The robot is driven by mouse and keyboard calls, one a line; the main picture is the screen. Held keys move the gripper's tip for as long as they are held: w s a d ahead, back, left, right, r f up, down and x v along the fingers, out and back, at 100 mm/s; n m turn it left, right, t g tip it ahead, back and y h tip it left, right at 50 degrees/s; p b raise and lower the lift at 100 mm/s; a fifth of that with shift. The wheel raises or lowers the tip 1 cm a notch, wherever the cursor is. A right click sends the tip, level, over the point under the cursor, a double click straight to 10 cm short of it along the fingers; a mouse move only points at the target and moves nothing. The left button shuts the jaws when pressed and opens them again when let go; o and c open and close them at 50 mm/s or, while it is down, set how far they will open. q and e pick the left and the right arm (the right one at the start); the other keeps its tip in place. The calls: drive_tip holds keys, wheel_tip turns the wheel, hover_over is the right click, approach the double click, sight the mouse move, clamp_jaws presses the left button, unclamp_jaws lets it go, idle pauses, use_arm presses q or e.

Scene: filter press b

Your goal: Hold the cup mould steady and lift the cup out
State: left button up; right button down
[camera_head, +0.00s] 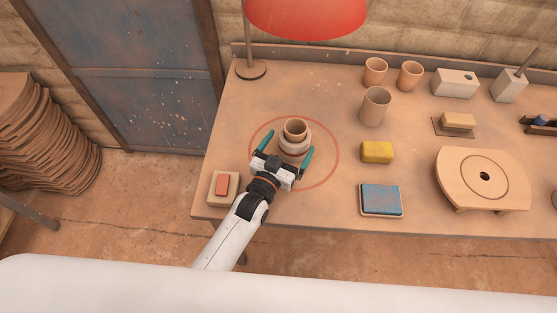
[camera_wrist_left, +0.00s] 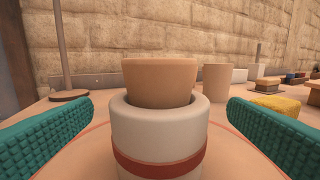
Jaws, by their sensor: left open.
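The cup mould (camera_head: 293,148) is a pale round block with a reddish band, standing inside a red ring drawn on the table. It also shows close up in the left wrist view (camera_wrist_left: 160,130). The tan clay cup (camera_head: 295,129) sits upright in the mould, its upper part rising above the mould's rim; it shows in the left wrist view (camera_wrist_left: 160,80) too. My left gripper (camera_head: 287,155) is open, its teal fingers on either side of the mould, with visible gaps in the left wrist view. The cup's lower part is hidden inside the mould. My right gripper is not in view.
A red lamp (camera_head: 306,14) hangs over the back of the table. Several clay cups (camera_head: 375,106) stand at the back right. A yellow sponge (camera_head: 377,152), a blue pad (camera_head: 381,199) and a round wooden board (camera_head: 482,178) lie to the right. A small tray (camera_head: 223,198) lies front left.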

sight(290, 144)
use_arm(q)
drive_tip(key=shift+x, duration=1.9)
drive_tip(key=shift+c, duration=0.6)
drive_tip(key=c, duration=1.2)
drive_tip(key=shift+o, duration=0.2)
